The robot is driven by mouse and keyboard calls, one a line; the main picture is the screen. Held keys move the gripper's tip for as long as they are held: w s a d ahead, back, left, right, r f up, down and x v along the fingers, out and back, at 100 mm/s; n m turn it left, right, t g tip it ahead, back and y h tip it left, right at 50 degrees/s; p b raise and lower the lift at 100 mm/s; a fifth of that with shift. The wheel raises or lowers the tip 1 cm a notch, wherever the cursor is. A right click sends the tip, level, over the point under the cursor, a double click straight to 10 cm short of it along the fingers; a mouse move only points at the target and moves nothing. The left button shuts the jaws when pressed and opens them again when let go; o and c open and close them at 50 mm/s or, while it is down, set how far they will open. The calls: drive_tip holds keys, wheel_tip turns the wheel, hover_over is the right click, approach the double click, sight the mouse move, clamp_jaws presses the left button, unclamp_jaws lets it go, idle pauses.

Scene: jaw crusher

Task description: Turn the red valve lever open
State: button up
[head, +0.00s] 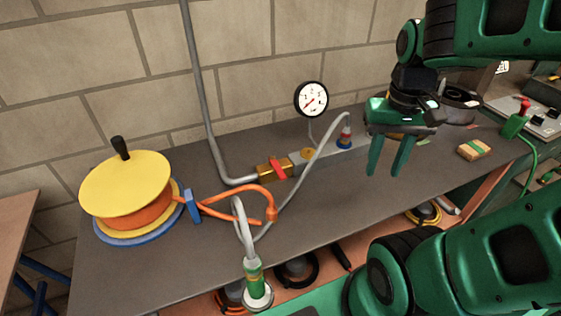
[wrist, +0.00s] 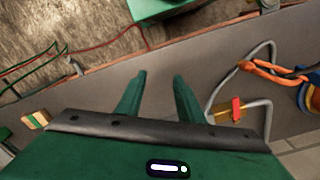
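The red valve lever (head: 278,167) sits on a brass valve body (head: 267,170) at the back of the grey bench, in line with a grey pipe. In the head view the lever lies slanted across the body. In the wrist view the red lever (wrist: 236,109) shows to the right of the fingers, on the brass body (wrist: 222,112). My gripper (head: 388,172) is open and empty, above the bench well to the right of the valve. Its two green fingers (wrist: 157,78) are apart in the wrist view, with nothing between them.
A pressure gauge (head: 311,99) stands behind the valve. A grey hose (head: 300,190) loops in front of it. A yellow reel (head: 126,185) with orange hose (head: 240,191) is at left. A sponge-like block (head: 474,150) lies at right. The bench front is mostly clear.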

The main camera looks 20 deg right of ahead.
drive_tip(key=w+a+r+n, duration=0.1)
drive_tip(key=w+a+n, duration=0.1)
drive_tip(key=w+a, duration=0.3)
drive_tip(key=w+a+n, duration=0.1)
drive_tip(key=w+a, duration=0.2)
drive_tip(key=w, duration=0.4)
drive_tip(key=n, duration=0.2)
hover_over(281, 170)
drive_tip(key=f, duration=1.1)
drive_tip(key=shift+w+a+f, duration=0.1)
drive_tip(key=shift+a+f, duration=0.05)
drive_tip(key=shift+a, duration=0.05)
clamp_jaws()
drive_tip(key=shift+d, duration=0.25)
